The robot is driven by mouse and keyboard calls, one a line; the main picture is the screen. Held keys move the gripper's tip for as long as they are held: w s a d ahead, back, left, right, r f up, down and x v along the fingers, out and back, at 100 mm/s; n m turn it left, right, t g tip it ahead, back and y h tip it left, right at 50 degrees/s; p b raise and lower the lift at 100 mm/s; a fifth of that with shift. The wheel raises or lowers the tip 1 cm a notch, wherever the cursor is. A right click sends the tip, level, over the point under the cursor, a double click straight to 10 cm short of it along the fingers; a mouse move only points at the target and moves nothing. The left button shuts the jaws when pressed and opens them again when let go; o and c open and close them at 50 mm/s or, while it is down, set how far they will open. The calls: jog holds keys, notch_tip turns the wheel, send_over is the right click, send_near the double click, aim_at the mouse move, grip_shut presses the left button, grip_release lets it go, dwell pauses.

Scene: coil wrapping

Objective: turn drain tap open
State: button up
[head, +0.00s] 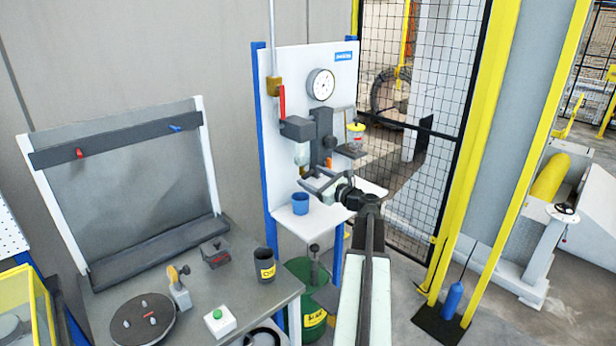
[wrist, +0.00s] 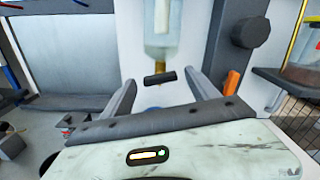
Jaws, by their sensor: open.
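The drain tap (wrist: 160,78) is a short dark bar in the wrist view. It lies nearly level under a clear filter bowl (wrist: 172,32) with a brass-coloured stem at its bottom. The bowl also shows in the head view (head: 302,153), hanging from a dark unit (head: 322,130) on a white panel. My gripper (wrist: 161,80) is open, one finger on each side of the tap in the picture. A gap shows between the bar and each finger. Whether the fingers are at the tap's depth is hard to tell. In the head view my gripper hides the tap.
A blue cup (head: 301,203) stands on the white shelf (head: 293,222) below the bowl. A dark round knob (wrist: 250,32) and an orange part (wrist: 231,82) are close on the right. A gauge (head: 320,84) and a red lever (head: 282,101) are above.

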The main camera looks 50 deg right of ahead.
jog(key=s, duration=0.5)
jog(key=shift+s+a, duration=0.15)
jog(key=shift+a, duration=0.05)
jog(key=w, duration=0.5)
jog(key=shift+w+d, duration=0.15)
jog(key=shift+d, duration=0.1)
jog(key=c, duration=1.4)
jog(key=shift+o, duration=0.2)
